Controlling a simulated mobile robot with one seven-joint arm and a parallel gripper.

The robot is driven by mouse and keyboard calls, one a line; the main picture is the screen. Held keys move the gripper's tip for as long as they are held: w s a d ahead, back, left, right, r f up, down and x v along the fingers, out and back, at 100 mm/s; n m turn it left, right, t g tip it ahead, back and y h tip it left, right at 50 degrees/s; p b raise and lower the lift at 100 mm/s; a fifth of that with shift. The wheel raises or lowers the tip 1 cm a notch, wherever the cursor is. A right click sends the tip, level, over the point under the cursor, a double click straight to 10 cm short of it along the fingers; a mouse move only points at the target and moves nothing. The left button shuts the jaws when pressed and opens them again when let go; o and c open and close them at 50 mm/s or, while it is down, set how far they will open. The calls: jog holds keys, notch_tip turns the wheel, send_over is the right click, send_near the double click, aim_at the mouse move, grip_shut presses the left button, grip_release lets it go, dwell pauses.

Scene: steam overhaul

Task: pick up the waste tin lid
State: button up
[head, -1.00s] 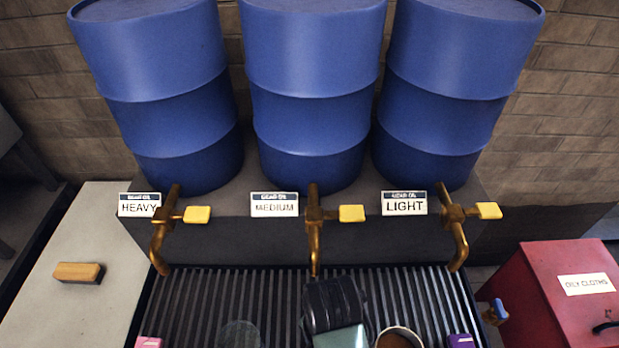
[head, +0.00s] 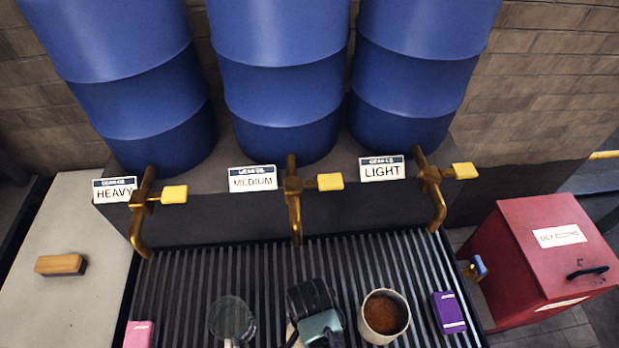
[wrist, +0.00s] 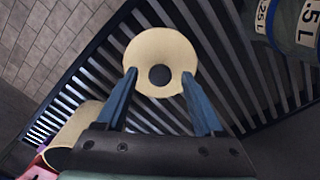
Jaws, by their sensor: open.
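The waste tin lid appears to be the round cream disc with a dark round centre (wrist: 152,76) in the wrist view. It lies over the dark slatted grate, between and beyond my fingertips. My gripper (wrist: 160,76) is open, one blue finger at each side of the disc; I cannot tell whether they touch it. In the head view my gripper (head: 320,328) is seen from above over the grate, and only a small cream patch shows beside it, so the lid is mostly hidden. A cream tin with brown contents (head: 384,314) stands just right of my gripper.
The slatted grate (head: 185,285) also holds a grey round vessel (head: 232,318), a pink box (head: 139,336) and a purple box (head: 449,313). Brass taps (head: 294,215) overhang its back edge below blue drums. A red bin (head: 540,250) stands right.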

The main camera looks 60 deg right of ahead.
jog(key=shift+f, duration=0.15)
grip_shut()
dwell(0.4)
